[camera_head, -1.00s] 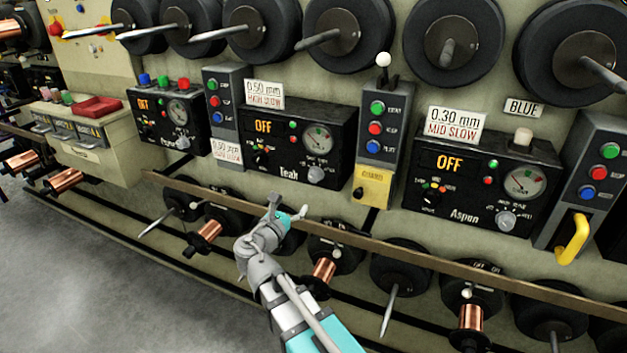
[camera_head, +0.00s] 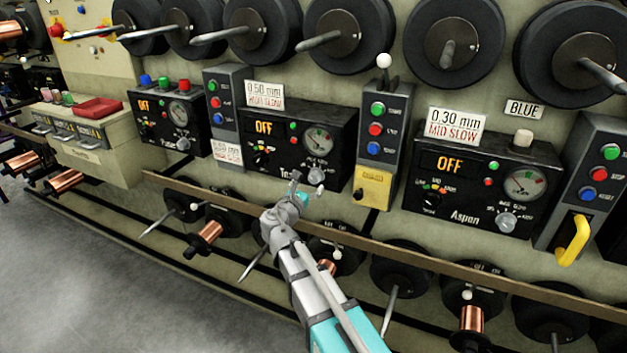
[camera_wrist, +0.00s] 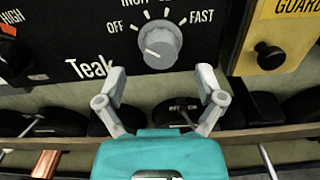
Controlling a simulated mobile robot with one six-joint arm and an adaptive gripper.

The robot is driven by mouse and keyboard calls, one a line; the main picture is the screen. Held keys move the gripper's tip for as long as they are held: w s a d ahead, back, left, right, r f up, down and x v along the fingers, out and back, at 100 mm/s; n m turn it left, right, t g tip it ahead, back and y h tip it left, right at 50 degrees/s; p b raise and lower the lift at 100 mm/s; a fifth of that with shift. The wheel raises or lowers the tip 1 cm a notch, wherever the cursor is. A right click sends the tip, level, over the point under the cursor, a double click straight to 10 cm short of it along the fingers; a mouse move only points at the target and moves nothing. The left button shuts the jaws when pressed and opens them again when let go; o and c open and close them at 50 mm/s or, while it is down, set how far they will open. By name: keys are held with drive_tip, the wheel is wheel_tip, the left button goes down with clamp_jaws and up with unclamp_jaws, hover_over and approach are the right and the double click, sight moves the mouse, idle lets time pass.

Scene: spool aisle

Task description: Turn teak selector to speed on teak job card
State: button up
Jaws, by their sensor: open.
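The Teak panel (camera_head: 290,140) is a black box with a lit OFF display and a round gauge. Its grey selector knob (camera_wrist: 160,43) fills the top middle of the wrist view, with OFF at its left and FAST at its right; labels between are cut off. A job card (camera_head: 265,95) above the panel reads 0.50 mm, with red text that appears to be HIGH SLOW. My gripper (camera_wrist: 161,78) is open and empty, its fingers apart just below the knob. It also shows in the head view (camera_head: 298,187).
A wooden rail (camera_head: 400,246) runs below the panels, with spools under it. A grey button box with a yellow guard (camera_head: 373,188) stands right of Teak. The Aspen panel (camera_head: 468,190) is farther right. Large black spools hang above.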

sight(313, 180)
drive_tip(key=shift+x, duration=1.8)
drive_tip(key=c, duration=1.1)
